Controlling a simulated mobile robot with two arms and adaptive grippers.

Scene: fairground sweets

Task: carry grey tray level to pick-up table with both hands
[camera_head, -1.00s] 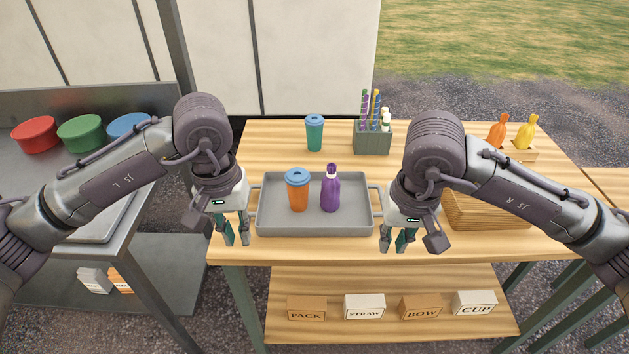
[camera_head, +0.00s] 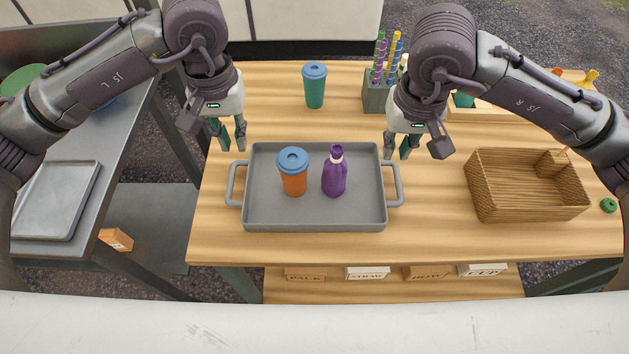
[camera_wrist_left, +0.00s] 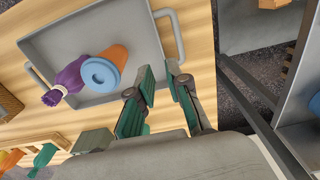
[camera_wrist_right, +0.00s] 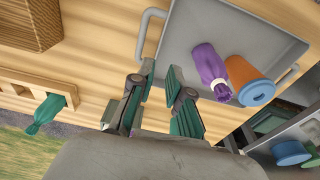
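The grey tray (camera_head: 315,216) lies flat on the wooden table, with a looped handle at each short end. My left gripper (camera_head: 232,143) is open and empty, above and behind the left handle (camera_head: 235,184). My right gripper (camera_head: 398,152) is open and empty, above and behind the right handle (camera_head: 394,184). Both wrist views show parted green-padded fingers, the left pair (camera_wrist_left: 160,84) and the right pair (camera_wrist_right: 159,80), with a handle beyond them and nothing between.
A teal cup (camera_head: 314,87) and a straw holder (camera_head: 377,98) stand behind the tray. A wicker basket (camera_head: 525,205) is to the right, with a small green item (camera_head: 608,205) beside it. A metal counter with another tray (camera_head: 56,200) is at left.

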